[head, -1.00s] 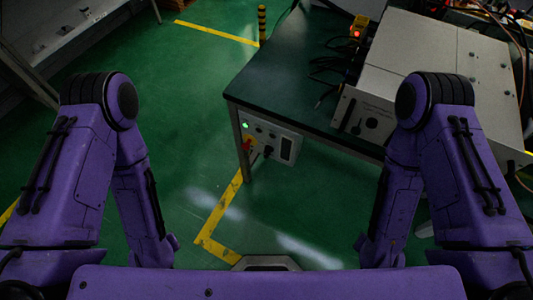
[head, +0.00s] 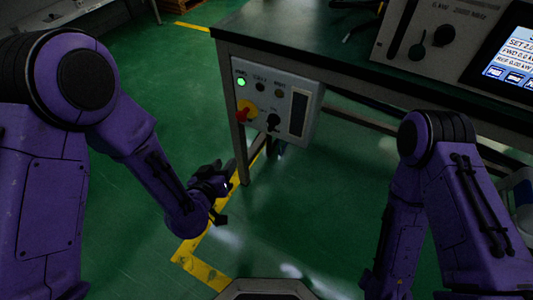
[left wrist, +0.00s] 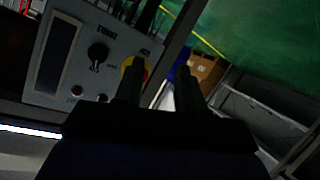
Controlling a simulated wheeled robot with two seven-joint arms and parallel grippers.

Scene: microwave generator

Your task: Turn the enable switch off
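A grey control panel (head: 309,127) hangs below the front left edge of the table. It carries a black rotary knob (head: 273,121), a red emergency button on a yellow disc (head: 245,111) and a lit green lamp (head: 241,81). In the left wrist view the knob (left wrist: 97,53) is left of the fingers, and one finger partly covers the yellow disc (left wrist: 141,66). My left gripper (head: 226,190) is open and empty, below and left of the panel; it shows in the wrist view (left wrist: 160,80). My right gripper is out of view.
The dark table (head: 300,45) carries a generator (head: 430,45) with a lit screen (head: 512,58). A table leg (head: 238,145) stands beside the panel, close to my left gripper. Green floor (head: 140,215) with yellow tape is free at left.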

